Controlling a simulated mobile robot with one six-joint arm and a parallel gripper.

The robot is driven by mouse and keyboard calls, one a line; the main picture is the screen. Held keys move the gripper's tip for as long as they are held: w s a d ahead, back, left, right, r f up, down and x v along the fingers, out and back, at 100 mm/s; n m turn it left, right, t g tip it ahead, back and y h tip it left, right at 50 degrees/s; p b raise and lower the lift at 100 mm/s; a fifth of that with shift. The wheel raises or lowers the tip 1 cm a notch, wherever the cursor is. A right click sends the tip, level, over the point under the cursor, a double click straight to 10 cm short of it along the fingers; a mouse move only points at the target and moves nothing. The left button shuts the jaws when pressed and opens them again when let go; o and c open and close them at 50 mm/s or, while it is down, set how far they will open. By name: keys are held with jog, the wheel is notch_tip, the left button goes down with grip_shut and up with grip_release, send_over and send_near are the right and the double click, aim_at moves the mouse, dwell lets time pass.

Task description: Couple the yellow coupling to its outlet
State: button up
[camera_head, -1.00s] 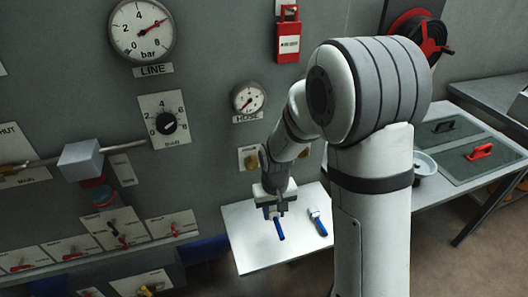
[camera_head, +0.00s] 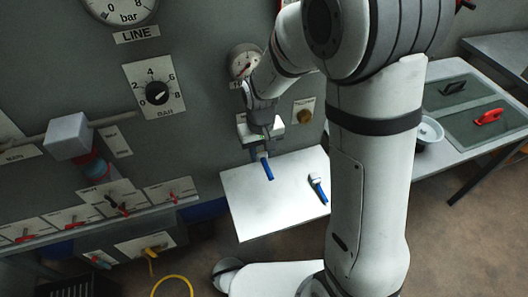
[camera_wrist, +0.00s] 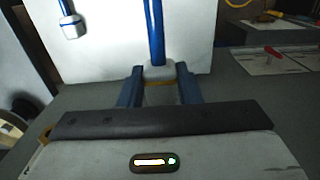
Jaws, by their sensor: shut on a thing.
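My gripper (camera_head: 261,150) is shut on a blue-handled piece (camera_head: 267,170) with a grey block head, held above the white table. In the wrist view, the two blue fingers (camera_wrist: 158,82) flank the grey head, which shows a thin yellow band; the blue handle (camera_wrist: 154,32) points away. A yellow fitting (camera_head: 152,252) with a yellow hose (camera_head: 172,281) sits at a lower panel plate, left of and below my gripper. It also shows at top right in the wrist view (camera_wrist: 270,16). I cannot tell how firmly it is seated, nor which outlet belongs to it.
A second blue-handled piece (camera_head: 318,187) lies on the white table (camera_head: 245,215). A brass knob (camera_head: 304,117) is on the wall right of my gripper. Red-handled valves (camera_head: 120,206) line a ledge at left. A white bowl (camera_head: 430,130) stands on the right bench.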

jog(key=shift+w+a+p, duration=0.15)
jog(key=shift+w+a, duration=0.05)
jog(key=shift+w, duration=0.55)
jog(key=shift+w+a+p, duration=0.1)
jog(key=shift+w+a, duration=0.15)
jog(key=shift+w, duration=0.5)
jog(key=shift+w+a+p, duration=0.15)
jog(key=shift+w+a, duration=0.05)
jog(key=shift+w, duration=0.55)
jog(key=shift+w+a+b, duration=0.1)
jog(key=shift+w+b, duration=0.1)
jog(key=shift+b, duration=0.1)
dwell(0.9)
